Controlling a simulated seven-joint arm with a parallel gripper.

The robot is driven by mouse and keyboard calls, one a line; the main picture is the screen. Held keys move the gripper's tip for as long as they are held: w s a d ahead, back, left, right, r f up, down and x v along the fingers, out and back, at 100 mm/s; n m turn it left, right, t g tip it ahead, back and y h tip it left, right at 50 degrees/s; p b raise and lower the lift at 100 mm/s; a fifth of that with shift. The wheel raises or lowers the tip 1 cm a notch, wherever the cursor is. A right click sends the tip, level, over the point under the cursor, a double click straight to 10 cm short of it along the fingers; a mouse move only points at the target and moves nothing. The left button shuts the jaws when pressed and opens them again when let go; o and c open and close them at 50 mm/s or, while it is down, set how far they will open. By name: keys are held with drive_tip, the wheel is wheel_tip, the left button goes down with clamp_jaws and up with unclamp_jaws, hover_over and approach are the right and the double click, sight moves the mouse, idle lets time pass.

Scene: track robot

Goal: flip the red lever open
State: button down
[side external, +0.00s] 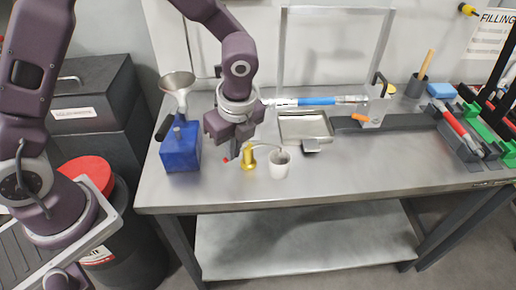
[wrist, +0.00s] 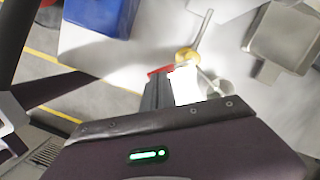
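The red lever (side external: 227,160) is small and sits just left of the brass tap body (side external: 248,161) on the metal table. In the wrist view the red lever (wrist: 160,71) shows just beyond my fingertips, left of the round brass part (wrist: 187,56). A thin spout runs from the tap to a white cup (side external: 279,165). My gripper (side external: 235,152) points down beside the lever. In the wrist view my gripper (wrist: 171,80) has its dark finger and a brightly lit finger side by side, with no gap visible. Whether a finger touches the lever cannot be told.
A blue container (side external: 180,150) with a metal funnel (side external: 177,82) above it stands left of my gripper. A metal tray (side external: 305,126) lies behind and right of the cup. The table's front edge (side external: 300,203) is close; the table right of the cup is clear.

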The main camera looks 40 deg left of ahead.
drive_tip(key=a+m, duration=0.1)
drive_tip(key=m, duration=0.1)
drive_tip(key=a+m+t, duration=0.1)
drive_tip(key=m, duration=0.2)
drive_tip(key=shift+a, duration=0.35)
drive_tip(key=shift+w, duration=0.15)
drive_tip(key=shift+w+d, duration=0.35)
drive_tip(key=shift+w, duration=0.3)
drive_tip(key=s+d+v, duration=0.1)
drive_tip(key=d+v, duration=0.1)
drive_tip(key=v, duration=1.1)
drive_tip(key=shift+f, duration=0.3)
